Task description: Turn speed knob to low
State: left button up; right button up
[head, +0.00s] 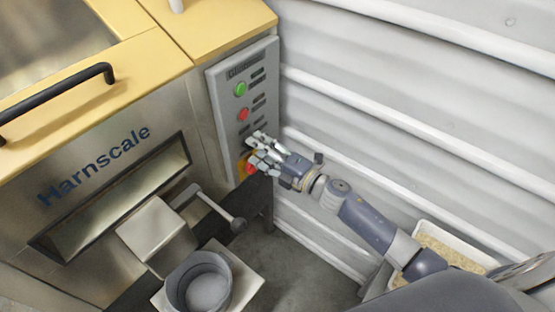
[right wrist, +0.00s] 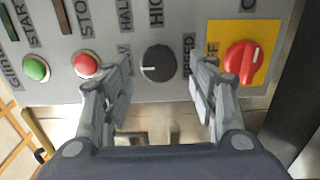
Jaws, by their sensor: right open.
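The speed knob (right wrist: 158,64) is a round black dial with a white pointer line on the grey control panel (head: 223,105). In the right wrist view its pointer points to the left of the picture, toward a partly hidden label. My right gripper (right wrist: 163,88) is open, with one finger on each side of the knob and a gap to it. In the head view the right gripper (head: 254,146) is at the lower part of the panel and covers the knob. I cannot tell whether the fingers touch the panel. My left gripper is not in view.
A green button (right wrist: 36,69) and a red button (right wrist: 86,66) sit left of the knob in the wrist view. A red rotary switch (right wrist: 242,63) on a yellow plate is close on the right. A lever (head: 238,225) and a grey cup (head: 199,284) are below the panel.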

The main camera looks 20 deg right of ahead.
jog(key=v, duration=1)
jog(key=shift+s, duration=0.25)
